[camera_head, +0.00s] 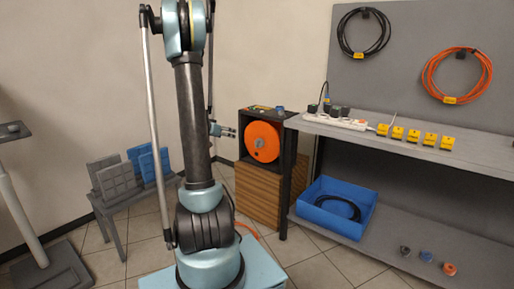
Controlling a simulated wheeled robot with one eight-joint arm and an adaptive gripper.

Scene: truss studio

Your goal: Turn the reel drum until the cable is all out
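The orange reel drum (264,142) is a disc with a grey hub, set upright in a dark open-fronted box. My gripper (233,131) is left of the drum, its fingers pointing right towards it. The two fingers look apart with nothing between them, and I see no contact with the drum. A thin orange cable (247,229) shows on the floor beside my base. Most of it is hidden behind my arm, and I cannot see where it joins the drum or how much is still wound.
The dark box stands on a slatted wooden crate (258,193). A grey bench (400,147) to the right carries a power strip (330,120) and yellow tags. Below it sits a blue bin (335,225) with black cable. Grey and blue cases (112,178) stand on a rack at left.

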